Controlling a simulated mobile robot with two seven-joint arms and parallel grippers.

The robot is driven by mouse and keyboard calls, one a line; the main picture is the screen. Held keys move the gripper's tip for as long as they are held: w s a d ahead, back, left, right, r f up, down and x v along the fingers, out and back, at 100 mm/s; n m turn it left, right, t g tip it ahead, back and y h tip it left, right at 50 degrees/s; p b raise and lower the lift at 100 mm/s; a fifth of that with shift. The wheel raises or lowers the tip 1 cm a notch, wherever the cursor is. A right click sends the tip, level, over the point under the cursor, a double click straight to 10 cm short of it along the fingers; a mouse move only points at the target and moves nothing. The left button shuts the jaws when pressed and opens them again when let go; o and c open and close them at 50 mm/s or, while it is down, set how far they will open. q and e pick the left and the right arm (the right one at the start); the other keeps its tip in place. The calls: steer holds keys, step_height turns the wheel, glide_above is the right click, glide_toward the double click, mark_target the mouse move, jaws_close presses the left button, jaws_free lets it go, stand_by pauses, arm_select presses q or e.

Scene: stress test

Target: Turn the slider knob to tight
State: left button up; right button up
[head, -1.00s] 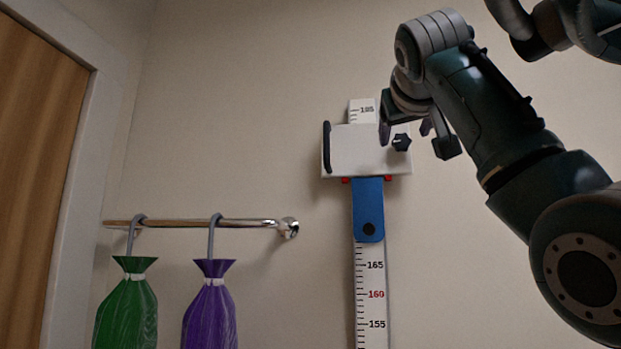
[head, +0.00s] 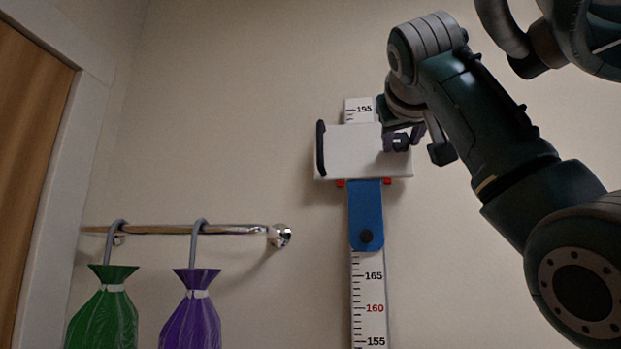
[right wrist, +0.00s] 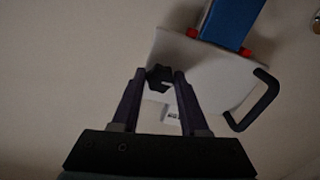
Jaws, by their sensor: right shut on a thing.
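The slider is a white box (head: 348,152) on the upright measuring scale (head: 369,305) on the wall, with a black handle (head: 320,148) on its left side. Its dark lobed knob (head: 401,141) is on the right part of the box front, partly hidden by my fingers. My right gripper (head: 403,139) is shut on this knob. In the right wrist view the knob (right wrist: 159,80) sits between the two fingertips (right wrist: 159,74). I cannot read any tight or loose mark. My left gripper is not in view.
A blue piece (head: 365,205) with a dark round spot hangs below the box, with red bits (head: 387,181) at the box's lower edge. A metal rail (head: 235,230) at left holds a green bag (head: 105,310) and a purple bag (head: 191,312). The wall between is clear.

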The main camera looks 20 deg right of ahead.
jaws_close()
